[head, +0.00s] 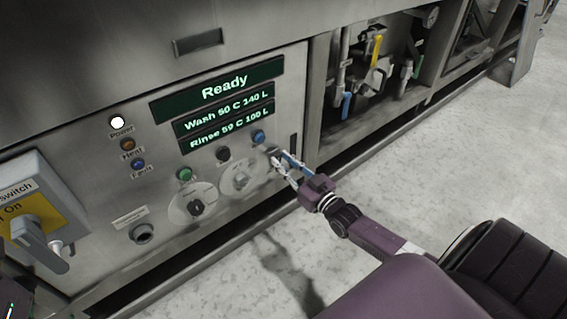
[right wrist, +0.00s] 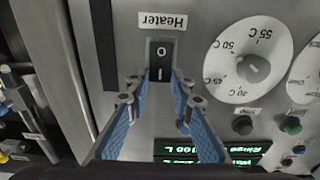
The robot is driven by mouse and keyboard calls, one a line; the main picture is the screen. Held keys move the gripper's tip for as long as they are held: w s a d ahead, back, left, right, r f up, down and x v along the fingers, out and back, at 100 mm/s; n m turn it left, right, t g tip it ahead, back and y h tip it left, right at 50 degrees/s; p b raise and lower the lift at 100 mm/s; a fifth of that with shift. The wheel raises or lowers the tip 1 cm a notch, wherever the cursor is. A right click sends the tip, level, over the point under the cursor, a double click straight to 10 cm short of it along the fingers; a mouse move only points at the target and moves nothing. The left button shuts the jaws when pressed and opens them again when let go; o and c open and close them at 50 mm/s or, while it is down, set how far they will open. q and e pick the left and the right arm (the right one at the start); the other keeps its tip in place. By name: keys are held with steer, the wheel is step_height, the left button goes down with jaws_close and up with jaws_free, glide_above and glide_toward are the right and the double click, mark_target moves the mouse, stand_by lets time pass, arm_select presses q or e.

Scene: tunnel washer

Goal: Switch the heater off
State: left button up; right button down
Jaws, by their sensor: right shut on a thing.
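The heater switch (right wrist: 160,62) is a black rocker marked 0 and I, beside an upside-down "Heater" label (right wrist: 163,21) in the right wrist view. Which half is pressed in, I cannot tell. My right gripper (right wrist: 161,84) has its blue-padded fingers on either side of the rocker and is shut on it. In the head view the right gripper (head: 280,161) is at the panel's right part and hides the switch. The Heat lamp (head: 127,145) looks dull orange.
The panel display (head: 225,86) reads Ready. A dial (right wrist: 249,60) sits beside the heater switch, with a black button (right wrist: 242,125) and a green button (right wrist: 291,125) near it. A large rotary switch (head: 38,235) juts out at left. The floor in front is clear.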

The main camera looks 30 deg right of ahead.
steer(key=c, duration=1.7)
jaws_free()
steer(key=s, duration=0.8)
steer(key=s+d, duration=0.1)
steer(key=s, duration=0.3)
steer(key=shift+f, duration=0.2)
